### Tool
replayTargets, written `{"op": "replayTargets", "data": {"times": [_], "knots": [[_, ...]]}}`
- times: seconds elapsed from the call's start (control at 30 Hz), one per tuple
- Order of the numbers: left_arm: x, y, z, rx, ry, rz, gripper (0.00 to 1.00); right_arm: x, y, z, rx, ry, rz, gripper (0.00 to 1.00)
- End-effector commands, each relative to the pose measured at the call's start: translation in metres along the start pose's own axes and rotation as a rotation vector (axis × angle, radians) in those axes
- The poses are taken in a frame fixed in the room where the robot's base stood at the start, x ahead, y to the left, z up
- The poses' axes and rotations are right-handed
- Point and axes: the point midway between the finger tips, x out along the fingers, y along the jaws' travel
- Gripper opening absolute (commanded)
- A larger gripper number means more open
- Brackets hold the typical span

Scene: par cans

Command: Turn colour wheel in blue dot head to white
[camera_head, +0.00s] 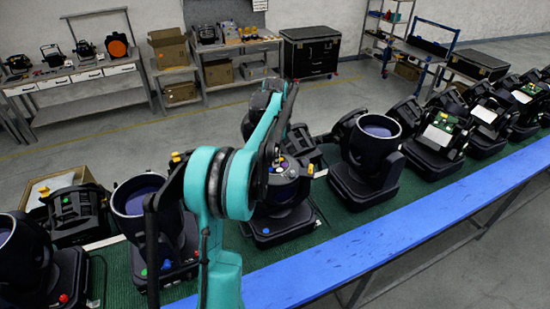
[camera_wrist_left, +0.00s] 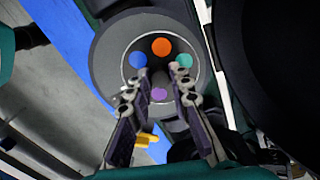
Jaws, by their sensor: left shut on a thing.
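The moving head (camera_head: 284,222) that my left arm reaches over stands on the green belt, its round mouth facing up. Blue, orange, teal and purple filters show around the wheel. My left gripper (camera_wrist_left: 161,75) reaches into the mouth and is shut on the middle of the colour wheel; the fingers hide the held part. My right gripper is not in view.
Other moving heads stand close on both sides, one at the right (camera_head: 368,165) and one at the left (camera_head: 150,215). A blue rail (camera_head: 400,235) runs along the belt's near edge. Benches and a black case (camera_head: 311,52) stand far behind, across open floor.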

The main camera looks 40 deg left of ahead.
Motion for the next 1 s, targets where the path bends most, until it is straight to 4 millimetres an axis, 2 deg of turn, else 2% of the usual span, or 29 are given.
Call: {"op": "replayTargets", "data": {"times": [0.63,0.67,0.7,0.73,1.0], "knots": [[-0.0011,-0.0011,-0.0001,0.051,0.001,-0.003,0.0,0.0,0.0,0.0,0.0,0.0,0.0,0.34],[-0.0011,-0.0011,-0.0001,0.05,0.001,-0.003,0.25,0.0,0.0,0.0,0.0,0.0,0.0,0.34],[-0.0011,-0.0011,-0.0001,0.05,0.001,-0.003,0.35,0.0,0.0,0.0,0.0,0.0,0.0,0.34],[-0.001,-0.001,0.0,0.05,0.001,-0.003,0.41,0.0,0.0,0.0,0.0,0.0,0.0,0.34],[-0.0006,-0.0005,0.0,0.05,0.0,-0.001,0.41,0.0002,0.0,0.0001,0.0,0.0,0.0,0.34]]}}
